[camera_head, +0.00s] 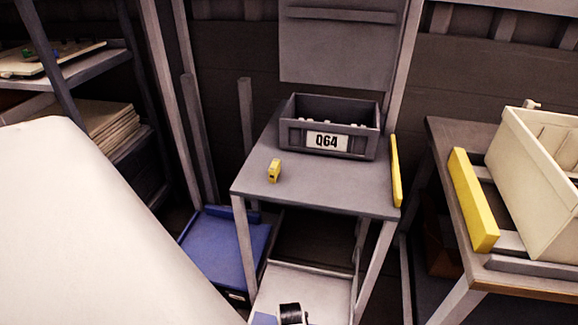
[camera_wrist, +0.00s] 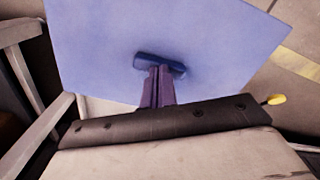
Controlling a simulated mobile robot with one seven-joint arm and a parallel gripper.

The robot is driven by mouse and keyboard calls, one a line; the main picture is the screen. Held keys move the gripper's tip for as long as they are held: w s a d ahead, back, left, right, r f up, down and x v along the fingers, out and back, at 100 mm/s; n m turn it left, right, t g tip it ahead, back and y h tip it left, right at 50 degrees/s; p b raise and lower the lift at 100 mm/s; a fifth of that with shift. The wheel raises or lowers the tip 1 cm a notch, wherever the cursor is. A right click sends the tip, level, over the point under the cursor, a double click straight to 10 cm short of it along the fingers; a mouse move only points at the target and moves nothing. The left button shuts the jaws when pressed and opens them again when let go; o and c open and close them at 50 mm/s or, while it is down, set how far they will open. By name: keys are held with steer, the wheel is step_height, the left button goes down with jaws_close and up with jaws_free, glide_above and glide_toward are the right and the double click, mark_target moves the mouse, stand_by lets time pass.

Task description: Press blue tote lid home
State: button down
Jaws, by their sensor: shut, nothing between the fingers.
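A flat light-blue panel, apparently the lid (camera_wrist: 95,45), fills the upper part of the wrist view. A darker blue bar (camera_wrist: 143,58) like a handle sits on it. My gripper (camera_wrist: 160,72) is shut and empty, its narrow fingers side by side with tips overlapping the bar in the picture. I cannot tell whether they touch it. In the head view, a blue tote (camera_head: 222,245) stands low at left of the grey table, with a raised back edge. Its front is partly hidden by a large pale shape. A small blue patch (camera_head: 264,319) shows at the bottom edge.
The grey table (camera_head: 320,190) carries a grey bin marked Q64 (camera_head: 325,142) and a small yellow object (camera_head: 274,171). A cream bin (camera_head: 535,170) stands on a bench at right. Shelves (camera_head: 85,70) stand at left. Pale bars (camera_wrist: 35,95) border the wrist view's left.

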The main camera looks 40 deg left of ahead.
steer(key=shift+f, duration=0.1)
stand_by(0.3)
step_height(320, 180, up, 5)
steer(key=p, duration=0.5)
